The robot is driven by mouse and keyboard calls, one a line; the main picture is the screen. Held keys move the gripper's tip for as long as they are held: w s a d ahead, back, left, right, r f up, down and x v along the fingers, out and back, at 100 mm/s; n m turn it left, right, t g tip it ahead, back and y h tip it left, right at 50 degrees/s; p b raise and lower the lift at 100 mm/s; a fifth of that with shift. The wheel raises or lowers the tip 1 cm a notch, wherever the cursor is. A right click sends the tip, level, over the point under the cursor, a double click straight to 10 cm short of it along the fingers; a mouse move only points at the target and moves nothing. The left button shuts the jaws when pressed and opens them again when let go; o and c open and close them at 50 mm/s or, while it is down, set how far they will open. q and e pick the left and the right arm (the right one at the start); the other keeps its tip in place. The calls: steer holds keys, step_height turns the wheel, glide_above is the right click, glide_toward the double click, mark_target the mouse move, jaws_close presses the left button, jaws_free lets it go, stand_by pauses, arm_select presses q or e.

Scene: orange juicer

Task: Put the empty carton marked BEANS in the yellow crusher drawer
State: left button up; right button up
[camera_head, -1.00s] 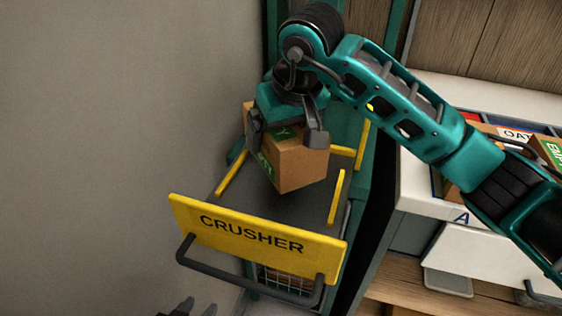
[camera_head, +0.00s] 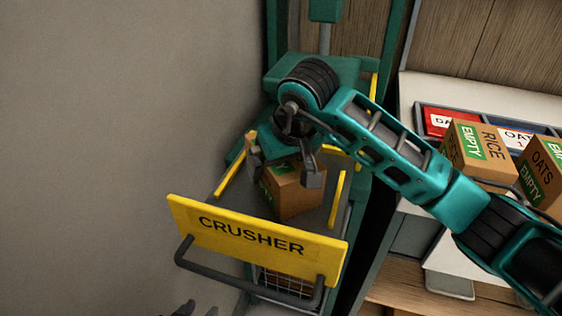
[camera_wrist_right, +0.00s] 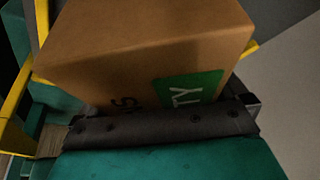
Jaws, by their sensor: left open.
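The brown carton (camera_head: 293,198) is low inside the yellow-fronted crusher drawer (camera_head: 256,243). In the right wrist view, the carton (camera_wrist_right: 145,40) fills the upper middle, with a green patch ending in "TY" and dark letters ending in "NS"; the rest of its marking is hidden. My right gripper (camera_head: 284,170), whose arm comes in from the right, is over the drawer with its fingers on either side of the carton, seemingly shut on it. Whether the carton touches the drawer floor is hidden. Dark fingertips of my left gripper (camera_head: 195,309) show at the bottom edge, open and empty.
A grey wall (camera_head: 100,130) borders the drawer on the left. Yellow side rails (camera_head: 336,200) flank the drawer opening.

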steer(key=shift+r, duration=0.4)
steer(key=p+v, duration=0.1)
steer(key=v, duration=1)
steer(key=shift+s+r, duration=0.2)
steer(key=shift+r, duration=0.05)
steer(key=shift+s+d+f, duration=0.1)
